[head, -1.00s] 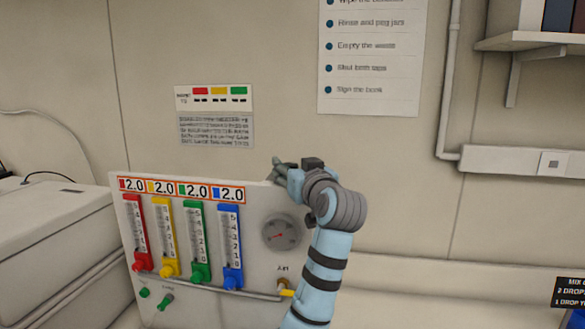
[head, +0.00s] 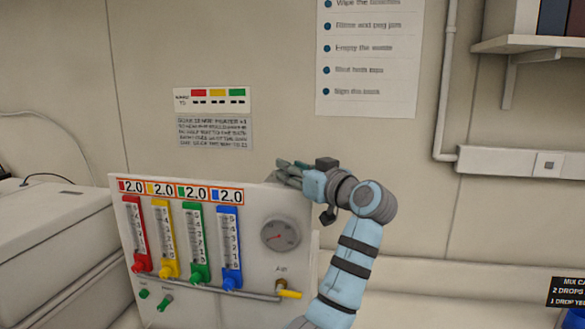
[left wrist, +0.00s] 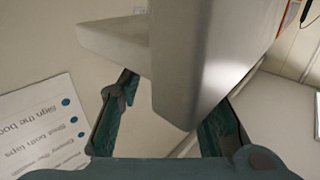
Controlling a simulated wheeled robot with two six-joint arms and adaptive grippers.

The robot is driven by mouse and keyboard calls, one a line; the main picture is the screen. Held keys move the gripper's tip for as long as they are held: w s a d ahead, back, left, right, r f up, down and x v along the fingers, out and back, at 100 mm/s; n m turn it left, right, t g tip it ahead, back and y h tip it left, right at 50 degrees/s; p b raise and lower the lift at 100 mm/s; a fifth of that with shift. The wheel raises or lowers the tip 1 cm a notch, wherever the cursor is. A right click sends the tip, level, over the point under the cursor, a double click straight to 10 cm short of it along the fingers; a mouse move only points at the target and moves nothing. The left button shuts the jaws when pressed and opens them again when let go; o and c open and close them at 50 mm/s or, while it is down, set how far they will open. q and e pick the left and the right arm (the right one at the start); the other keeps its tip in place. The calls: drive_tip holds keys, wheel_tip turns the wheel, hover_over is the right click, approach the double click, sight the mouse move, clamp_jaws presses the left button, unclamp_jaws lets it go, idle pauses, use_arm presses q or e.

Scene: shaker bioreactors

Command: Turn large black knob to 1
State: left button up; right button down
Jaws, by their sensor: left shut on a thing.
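I see no large black knob in either view. The white flow panel (head: 262,205) stands at the lower left, with a row of 2.0 readouts (head: 180,190), coloured flow tubes and a round grey gauge (head: 281,235). My left gripper (head: 284,167) is at the panel's top right corner, its arm rising from below. In the left wrist view a pale slab, seemingly the panel's edge (left wrist: 190,75), lies between the fingers (left wrist: 168,112). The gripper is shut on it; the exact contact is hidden. My right gripper is not in view.
A yellow-handled valve marked Air (head: 288,293) sits low on the panel, close to my left arm. White equipment (head: 50,225) stands at the left. A wall shelf (head: 530,45) and a conduit (head: 500,160) are at the right.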

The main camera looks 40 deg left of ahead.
use_arm(q)
drive_tip(key=shift+w+r+n+g+y+p, duration=0.15)
drive_tip(key=shift+n+g+p, duration=0.25)
drive_tip(key=shift+n+g, duration=0.55)
drive_tip(key=shift+w+n+g+y+p, duration=0.15)
drive_tip(key=shift+n+g+p, duration=0.35)
drive_tip(key=shift+g, duration=0.85)
drive_tip(key=o, duration=1.1)
drive_tip(key=shift+f, duration=0.2)
drive_tip(key=shift+w, duration=0.1)
drive_tip(key=d, duration=1.2)
